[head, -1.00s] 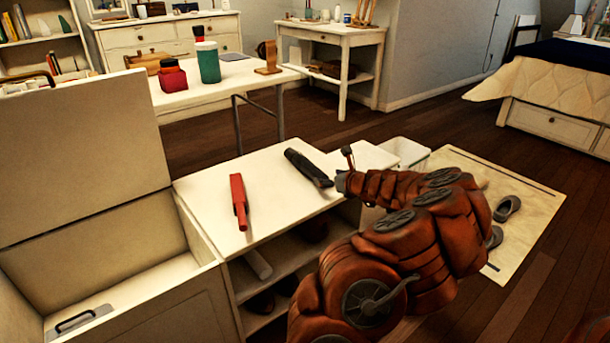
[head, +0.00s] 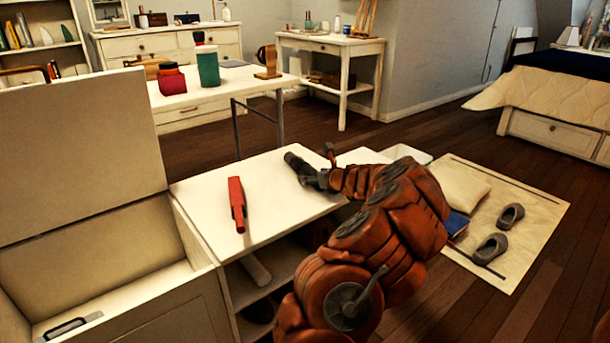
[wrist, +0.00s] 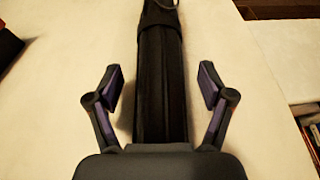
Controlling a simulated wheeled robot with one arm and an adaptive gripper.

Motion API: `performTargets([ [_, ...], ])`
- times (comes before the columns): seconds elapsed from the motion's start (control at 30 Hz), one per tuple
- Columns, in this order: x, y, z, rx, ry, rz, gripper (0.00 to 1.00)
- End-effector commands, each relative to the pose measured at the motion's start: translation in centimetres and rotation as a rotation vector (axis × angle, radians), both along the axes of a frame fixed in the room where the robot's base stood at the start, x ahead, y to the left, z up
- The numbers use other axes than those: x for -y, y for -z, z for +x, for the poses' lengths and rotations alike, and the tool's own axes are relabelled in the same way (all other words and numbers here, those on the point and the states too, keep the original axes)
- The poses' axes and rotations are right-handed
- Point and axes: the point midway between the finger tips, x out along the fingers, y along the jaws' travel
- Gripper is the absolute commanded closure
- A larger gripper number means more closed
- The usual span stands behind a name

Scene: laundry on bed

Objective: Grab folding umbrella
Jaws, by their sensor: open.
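A black folding umbrella (head: 299,166) lies on the white top of a low shelf unit (head: 262,212). In the wrist view the umbrella (wrist: 161,75) runs lengthwise up the middle, and its near end is hidden by my gripper's body. My gripper (wrist: 162,85) is open, with one finger on each side of the umbrella and a gap between each finger and it. In the head view my gripper (head: 318,177) is at the umbrella's near right end, partly merged with it in sight.
A red object (head: 237,203) lies left of the umbrella on the same top. An open white chest (head: 130,313) stands at left. A mat (head: 540,215) with grey shoes (head: 510,215) and a cushion (head: 462,188) lies on the floor at right.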

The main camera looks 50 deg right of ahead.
Motion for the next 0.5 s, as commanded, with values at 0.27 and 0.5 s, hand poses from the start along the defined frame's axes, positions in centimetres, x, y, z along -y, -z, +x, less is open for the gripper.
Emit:
performTargets([
  [0.27,-0.02,0.0,-0.03,-0.001,0.0,0.0,0.34],
  [0.5,-0.03,0.02,-0.03,-0.001,0.0,0.001,0.59],
])
